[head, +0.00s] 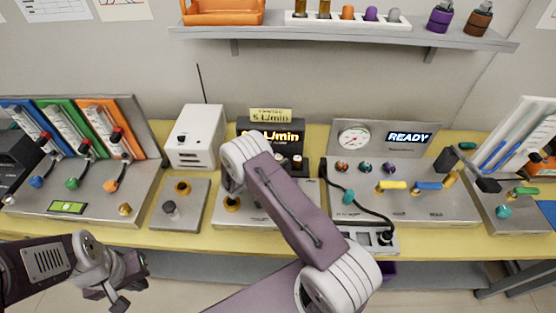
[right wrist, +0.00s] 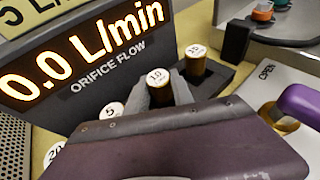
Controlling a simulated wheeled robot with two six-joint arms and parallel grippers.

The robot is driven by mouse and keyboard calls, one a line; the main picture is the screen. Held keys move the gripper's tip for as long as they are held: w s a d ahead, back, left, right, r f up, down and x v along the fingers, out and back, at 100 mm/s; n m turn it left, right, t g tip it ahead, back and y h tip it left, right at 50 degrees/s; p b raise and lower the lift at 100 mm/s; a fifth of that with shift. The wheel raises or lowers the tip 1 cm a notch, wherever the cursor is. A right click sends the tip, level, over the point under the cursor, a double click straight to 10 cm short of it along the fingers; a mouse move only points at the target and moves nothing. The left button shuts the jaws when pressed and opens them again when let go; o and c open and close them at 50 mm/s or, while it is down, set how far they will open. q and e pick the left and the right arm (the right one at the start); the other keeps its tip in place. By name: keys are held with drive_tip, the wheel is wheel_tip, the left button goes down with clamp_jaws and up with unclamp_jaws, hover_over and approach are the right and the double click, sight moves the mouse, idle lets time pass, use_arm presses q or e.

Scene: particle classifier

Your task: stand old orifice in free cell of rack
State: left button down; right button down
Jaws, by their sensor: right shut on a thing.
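In the right wrist view, a dark orifice with a white cap marked 10 (right wrist: 157,77) stands upright between the fingers of my right gripper (right wrist: 160,95), which is shut on it. It is in line with other capped orifices in the black rack (right wrist: 218,75). Its lower end is hidden, so I cannot tell whether it is seated in a cell. In the head view my right arm covers the gripper and most of the rack (head: 303,168). My left gripper (head: 122,284) is open and empty, in front of the table's front edge.
Beside the held orifice stand another capped orifice (right wrist: 196,52) and one marked 5 (right wrist: 111,111). The orifice flow display (right wrist: 85,60) rises close behind the rack and reads 0.0 L/min. A panel marked OPEN with a purple handle (right wrist: 300,104) is at the right.

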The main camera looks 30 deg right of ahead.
drive_tip(key=shift+r, duration=0.1)
drive_tip(key=shift+s+f, duration=0.1)
drive_tip(key=shift+f, duration=0.1)
drive_tip(key=c, duration=1.4)
unclamp_jaws()
drive_tip(key=shift+r, duration=0.15)
drive_tip(key=shift+a+r, duration=0.15)
drive_tip(key=v, duration=1.1)
drive_tip(key=shift+s+a+r+b, duration=0.1)
drive_tip(key=shift+s+a+b, duration=0.1)
drive_tip(key=shift+a+b, duration=0.15)
